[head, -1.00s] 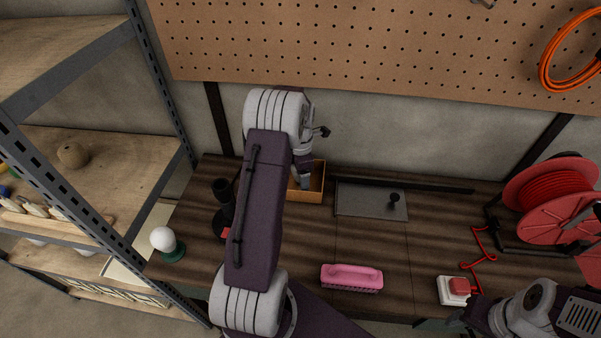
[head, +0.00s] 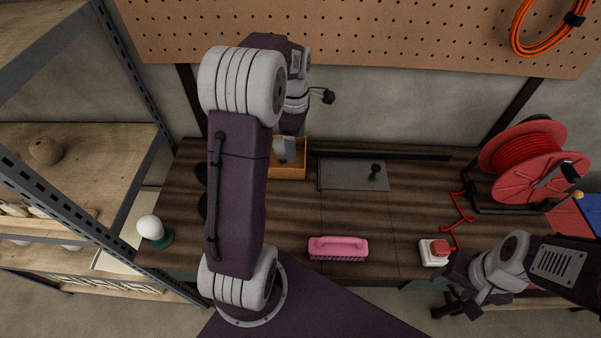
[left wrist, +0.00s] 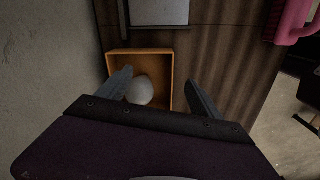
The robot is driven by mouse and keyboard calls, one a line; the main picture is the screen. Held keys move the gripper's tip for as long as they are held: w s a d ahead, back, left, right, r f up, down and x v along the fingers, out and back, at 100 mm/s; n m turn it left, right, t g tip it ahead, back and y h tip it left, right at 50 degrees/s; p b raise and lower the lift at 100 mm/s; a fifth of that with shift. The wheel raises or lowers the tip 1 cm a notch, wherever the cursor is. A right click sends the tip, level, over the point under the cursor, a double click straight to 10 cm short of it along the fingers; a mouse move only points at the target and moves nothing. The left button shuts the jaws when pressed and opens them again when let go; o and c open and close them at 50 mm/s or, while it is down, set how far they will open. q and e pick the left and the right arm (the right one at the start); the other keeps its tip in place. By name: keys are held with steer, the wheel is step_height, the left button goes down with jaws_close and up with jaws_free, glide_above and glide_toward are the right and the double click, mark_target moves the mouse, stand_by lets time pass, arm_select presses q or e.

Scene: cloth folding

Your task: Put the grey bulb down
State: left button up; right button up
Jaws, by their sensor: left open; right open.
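A pale grey bulb (left wrist: 140,90) lies inside a small open wooden box (left wrist: 110,62), seen in the left wrist view. The box also shows in the head view (head: 292,173), at the back of the bench, with my left gripper (head: 284,148) above it. My left gripper's two fingers (left wrist: 160,88) are open in the wrist view, spread to either side above the bulb and apart from it. In the head view the bulb is hidden behind the gripper. My right gripper (head: 455,303) is open and empty by the front right edge of the bench.
A white bulb on a green base (head: 150,228) stands at the bench's left end. A pink brush (head: 338,246), a grey plate (head: 345,174), a red switch (head: 434,252) and a red cable reel (head: 520,158) share the bench. Shelving stands left. The middle is largely clear.

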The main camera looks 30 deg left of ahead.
arm_select(q)
steer(key=s+d+f+m, duration=0.1)
steer(key=s+d+m, duration=0.3)
steer(key=m, duration=0.2)
steer(key=s+d+f+m, duration=0.2)
steer(key=s+d+m, duration=0.3)
steer(key=m, duration=0.2)
steer(key=s+d+f+m, duration=0.2)
steer(key=s+d+m, duration=0.2)
steer(key=m, duration=0.3)
steer(key=shift+s+d+t, duration=0.15)
steer(key=shift+s+t, duration=0.25)
steer(key=shift+s, duration=0.1)
steer(key=shift+s+d+f+m, duration=0.1)
steer(key=shift+s+f+m, duration=0.15)
steer(key=shift+m, duration=0.15)
steer(key=shift+r, duration=0.1)
